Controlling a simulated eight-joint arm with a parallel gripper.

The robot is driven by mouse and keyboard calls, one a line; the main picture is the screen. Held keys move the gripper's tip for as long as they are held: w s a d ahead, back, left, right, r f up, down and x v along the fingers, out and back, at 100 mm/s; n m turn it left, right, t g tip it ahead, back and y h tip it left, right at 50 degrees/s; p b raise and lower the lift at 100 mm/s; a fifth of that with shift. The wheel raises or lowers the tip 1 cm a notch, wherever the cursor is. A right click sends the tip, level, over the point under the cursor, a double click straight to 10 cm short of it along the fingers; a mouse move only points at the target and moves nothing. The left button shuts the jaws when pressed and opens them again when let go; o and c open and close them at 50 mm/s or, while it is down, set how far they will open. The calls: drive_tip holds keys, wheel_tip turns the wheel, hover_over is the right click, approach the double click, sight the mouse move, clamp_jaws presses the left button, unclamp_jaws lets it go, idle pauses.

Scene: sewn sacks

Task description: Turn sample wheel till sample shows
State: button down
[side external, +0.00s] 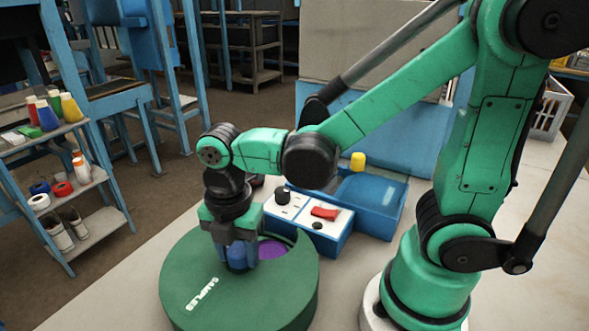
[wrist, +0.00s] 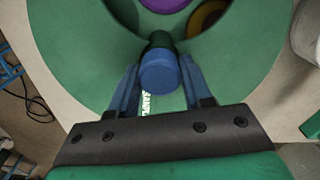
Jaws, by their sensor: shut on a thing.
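The sample wheel is a green round drum (side external: 240,298) with white "SAMPLES" lettering, standing on the pale table. Its cut-out shows a purple patch (side external: 272,249); purple also shows at the top edge of the wrist view (wrist: 165,4). In the wrist view a dark ring with a yellow part (wrist: 208,18) is partly visible at the upper right. A blue knob (wrist: 160,72) stands up from the wheel. My gripper (side external: 238,256) points down over the wheel, its two blue fingers shut on the knob from both sides. The fingers hide part of the knob in the side view.
Behind the wheel sits a blue and white box (side external: 310,220) with a black knob and a red switch. A shelf rack (side external: 65,170) with cones and tape rolls stands at left. The front left table is clear.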

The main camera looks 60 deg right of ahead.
idle(0.4)
drive_tip(key=shift+c, duration=1.8)
unclamp_jaws()
drive_tip(key=shift+r, duration=0.15)
drive_tip(key=shift+r, duration=2.7)
drive_tip(key=m, duration=0.1)
drive_tip(key=d+m+t, duration=0.1)
drive_tip(key=shift+m, duration=0.4)
drive_tip(key=w+d+m+t, duration=0.1)
drive_tip(key=d+m+t, duration=0.5)
drive_tip(key=m, duration=1.2)
drive_tip(key=shift+r, duration=0.3)
